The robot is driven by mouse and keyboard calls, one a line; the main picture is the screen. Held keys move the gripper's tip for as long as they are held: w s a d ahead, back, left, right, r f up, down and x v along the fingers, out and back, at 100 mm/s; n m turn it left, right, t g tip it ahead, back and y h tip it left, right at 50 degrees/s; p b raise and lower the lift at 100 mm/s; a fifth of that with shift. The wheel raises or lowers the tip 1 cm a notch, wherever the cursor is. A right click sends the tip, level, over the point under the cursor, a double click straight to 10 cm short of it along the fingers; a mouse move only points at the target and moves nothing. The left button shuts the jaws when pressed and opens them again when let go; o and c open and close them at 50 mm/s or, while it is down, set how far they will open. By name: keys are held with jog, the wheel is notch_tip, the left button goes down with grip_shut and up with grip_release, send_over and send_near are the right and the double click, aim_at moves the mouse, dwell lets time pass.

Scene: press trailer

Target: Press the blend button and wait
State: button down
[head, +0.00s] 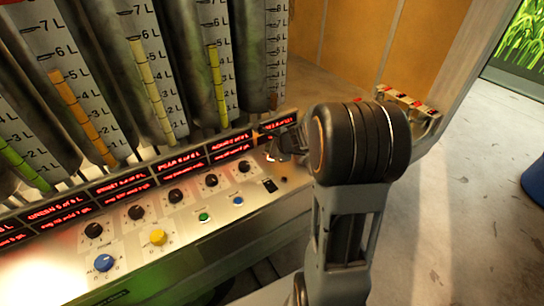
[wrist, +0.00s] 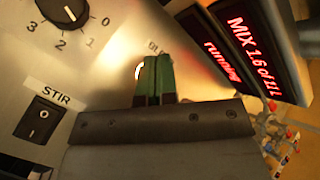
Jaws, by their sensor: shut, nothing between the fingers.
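My gripper (wrist: 154,68) is shut, its green fingertips together and empty, pointing at the panel face. The blend button (wrist: 138,71) is mostly hidden behind the fingertips; only a bright orange-white edge shows at their left. Its label is partly covered, with "BL" readable. I cannot tell whether the tips touch or press it. The mix display (wrist: 250,50) to the right reads "MIX 1.6 of", the rest unclear, and "running". In the head view my gripper (head: 284,146) is at the panel's right end, partly hidden by my arm.
A black STIR rocker switch (wrist: 40,118) is left of the gripper, with a numbered dial (wrist: 66,10) above it. The control panel (head: 225,215) has several dials and coloured buttons. Tall graduated tubes (head: 145,75) stand behind it. Open floor (head: 455,200) lies right.

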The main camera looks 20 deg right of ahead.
jog(key=shift+r, duration=0.1)
jog(key=shift+r+p, duration=2.15)
jog(key=shift+r, duration=0.25)
notch_tip(320, 180, up, 10)
jog(key=p, duration=0.8)
jog(key=shift+p, duration=0.3)
